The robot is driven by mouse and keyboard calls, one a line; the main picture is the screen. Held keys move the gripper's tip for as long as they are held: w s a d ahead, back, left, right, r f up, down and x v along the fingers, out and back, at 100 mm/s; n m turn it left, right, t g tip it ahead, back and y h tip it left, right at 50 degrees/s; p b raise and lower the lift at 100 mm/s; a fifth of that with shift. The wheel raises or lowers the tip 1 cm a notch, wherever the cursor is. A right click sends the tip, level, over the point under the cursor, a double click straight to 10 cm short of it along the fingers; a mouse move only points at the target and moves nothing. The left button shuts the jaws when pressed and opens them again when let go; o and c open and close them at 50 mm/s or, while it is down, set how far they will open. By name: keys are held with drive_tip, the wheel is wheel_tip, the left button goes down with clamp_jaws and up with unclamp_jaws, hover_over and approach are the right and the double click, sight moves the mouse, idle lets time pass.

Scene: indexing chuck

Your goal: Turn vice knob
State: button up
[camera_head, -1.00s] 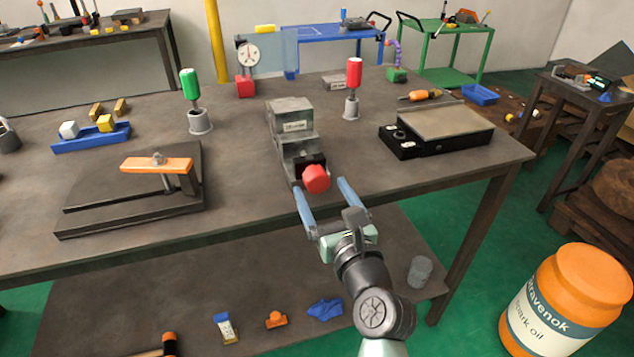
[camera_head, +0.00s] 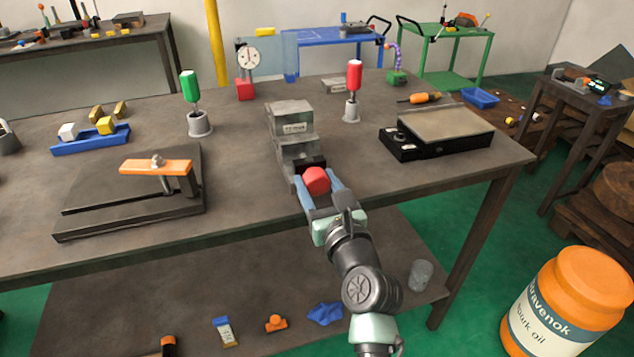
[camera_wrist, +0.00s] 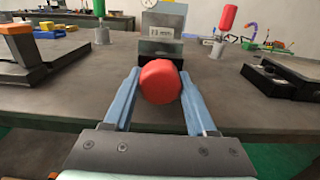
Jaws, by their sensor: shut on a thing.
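The grey vice (camera_head: 293,128) stands on the dark workbench, with its red faceted knob (camera_head: 316,181) facing the bench's front edge. My gripper (camera_head: 317,186) has one blue finger on each side of the knob and is shut on it. In the wrist view the red knob (camera_wrist: 160,82) sits between the two fingertips, with the vice body (camera_wrist: 161,30) behind it. The knob hides its own shaft and part of the vice's front.
A black box with a grey plate (camera_head: 445,122) lies to the right, and a red-handled tool (camera_head: 354,77) stands behind it to the left. A dark fixture with an orange bar (camera_head: 155,166) lies left. The bench front (camera_head: 250,210) beside the vice is clear.

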drive_tip(key=c, duration=0.3)
drive_tip(key=shift+c, duration=0.2)
